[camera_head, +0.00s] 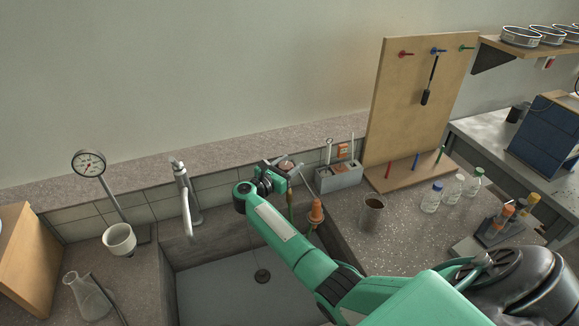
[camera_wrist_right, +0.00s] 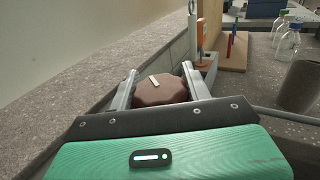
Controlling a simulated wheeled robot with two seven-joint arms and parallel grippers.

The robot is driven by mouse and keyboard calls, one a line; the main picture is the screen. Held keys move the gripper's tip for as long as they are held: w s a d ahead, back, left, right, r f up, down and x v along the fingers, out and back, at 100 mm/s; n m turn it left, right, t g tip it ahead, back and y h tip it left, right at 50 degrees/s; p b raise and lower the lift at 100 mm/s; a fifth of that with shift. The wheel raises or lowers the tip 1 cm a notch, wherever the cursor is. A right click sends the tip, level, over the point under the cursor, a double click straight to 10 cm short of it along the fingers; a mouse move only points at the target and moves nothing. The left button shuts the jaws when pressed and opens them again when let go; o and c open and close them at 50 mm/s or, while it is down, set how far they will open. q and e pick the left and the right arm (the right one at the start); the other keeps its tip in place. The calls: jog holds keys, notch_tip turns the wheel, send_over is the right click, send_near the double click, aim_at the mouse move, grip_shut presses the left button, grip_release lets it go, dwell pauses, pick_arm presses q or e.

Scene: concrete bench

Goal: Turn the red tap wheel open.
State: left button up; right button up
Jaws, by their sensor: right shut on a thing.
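The tap wheel (camera_wrist_right: 162,92) is a dull red-brown knob with a lobed rim and a pale mark on top. It also shows small in the head view (camera_head: 286,164), at the back edge of the sink. My right gripper (camera_head: 281,170) reaches over the sink from the lower right and is shut on the wheel. In the right wrist view its two fingers (camera_wrist_right: 159,78) lie on the left and right sides of the rim. The wheel's near side is hidden by the gripper body. My left gripper is not in view.
The sink (camera_head: 222,290) lies below my right arm, with a curved grey faucet (camera_head: 185,195) on its left.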

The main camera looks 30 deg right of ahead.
jog(key=t+b, duration=0.1)
jog(key=b, duration=0.2)
jog(key=n+t+y+b, duration=0.1)
jog(key=b, duration=0.2)
jog(key=shift+w+a+f+n+t, duration=0.15)
jog(key=shift+f+n+t, duration=0.1)
jog(key=shift+n+t, duration=0.05)
jog(key=shift+w+r+n+t+y, duration=0.1)
jog(key=shift+r+n+t+y, duration=0.35)
jog(key=shift+n+t, duration=0.3)
jog(key=shift+f+n+t+y+p, duration=0.1)
jog(key=shift+n+t+y+p, duration=0.15)
jog(key=shift+t+p, duration=0.2)
jog(key=shift+w+a+f+n+t+y, duration=0.1)
jog(key=shift+n+t+y, duration=0.35)
jog(key=shift+t, duration=0.25)
jog(key=o, duration=0.7)
jog(key=shift+c, duration=0.2)
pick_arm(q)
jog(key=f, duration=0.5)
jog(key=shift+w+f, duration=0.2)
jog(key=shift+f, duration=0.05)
pick_arm(e)
jog(key=shift+f, duration=0.1)
